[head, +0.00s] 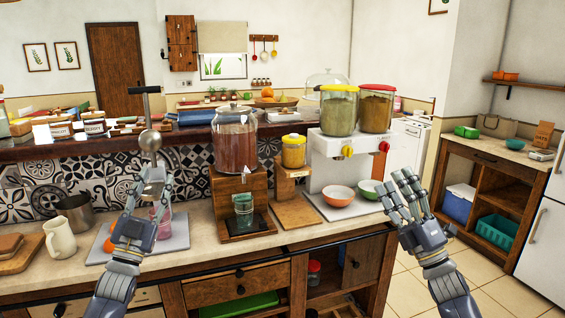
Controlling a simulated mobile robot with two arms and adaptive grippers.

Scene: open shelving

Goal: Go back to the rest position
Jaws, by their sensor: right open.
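My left gripper (151,186) is a grey multi-fingered hand raised over the counter on the left. It stands in front of a metal press (150,140) with a lever, hiding its lower part. A pinkish glass (163,222) shows just beside the hand; I cannot tell whether they touch, or whether the fingers are closed. My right gripper (405,190) is open and empty, fingers pointing up, at the right end of the counter. It is in front of and to the right of the green bowl (368,189).
Open floor (480,268) lies at the right, before a wooden shelf unit (490,178).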

